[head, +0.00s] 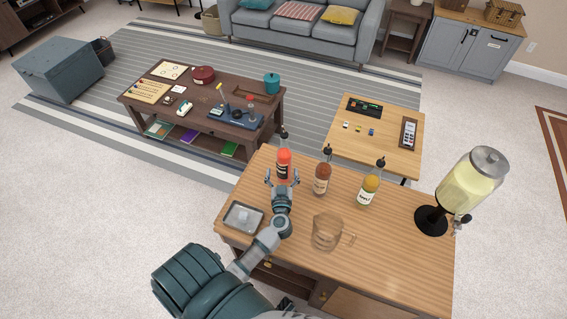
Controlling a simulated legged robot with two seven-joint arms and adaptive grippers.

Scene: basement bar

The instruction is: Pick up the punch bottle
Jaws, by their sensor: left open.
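Three bottles with dark pour spouts stand upright on the wooden bar counter (399,235). The one with red-orange contents (284,158) is at the left and looks like the punch bottle; its label is too small to read. A brown-red bottle (322,180) is in the middle and a yellow bottle (369,188) is at the right. My left gripper (282,178) is open at the near side of the red-orange bottle, one finger to each side of its lower part. It hides the bottle's base, and I cannot tell whether it touches. My right gripper is out of view.
A clear pitcher (326,232) stands right of my left forearm. A metal tray (243,217) lies at the counter's left end. A drink dispenser (472,185) stands at the right. Free counter lies between pitcher and dispenser. A small table (385,150) is behind.

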